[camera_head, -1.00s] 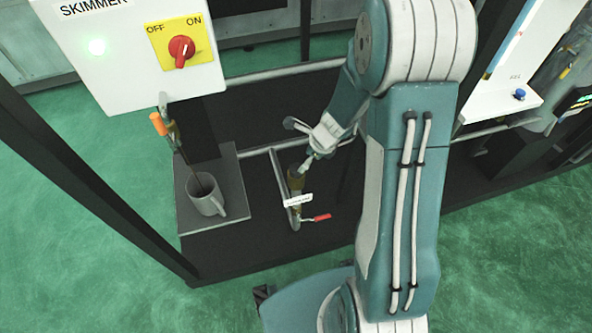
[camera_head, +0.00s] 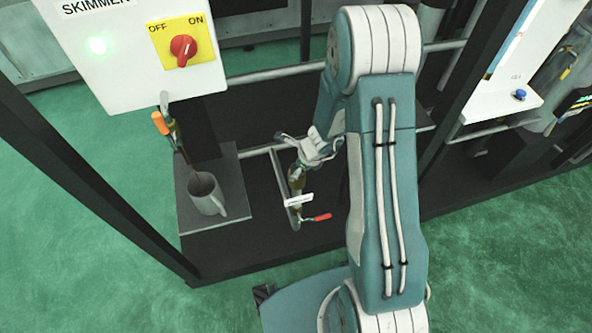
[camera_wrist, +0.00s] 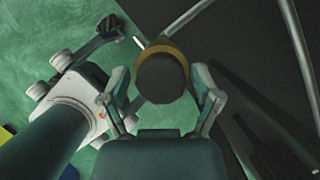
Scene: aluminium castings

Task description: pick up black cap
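The black cap (camera_wrist: 162,78) is a dark round disc, seen end-on with a brass-coloured ring around it, in the wrist view. My gripper (camera_wrist: 162,92) is open, with one finger on each side of the cap and a visible gap on both sides. In the head view, my gripper (camera_head: 304,158) is just above the upper end of the upright brass-coloured pipe (camera_head: 296,183). The cap is mostly hidden there behind the gripper. I cannot tell from these views how far the fingertips are above the cap.
A white tag (camera_head: 298,199) and a red valve handle (camera_head: 322,217) are on the pipe below. A grey mug (camera_head: 207,196) stands on a plate to the left. The skimmer box (camera_head: 130,55) is above it. Metal rails and dark posts surround the space.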

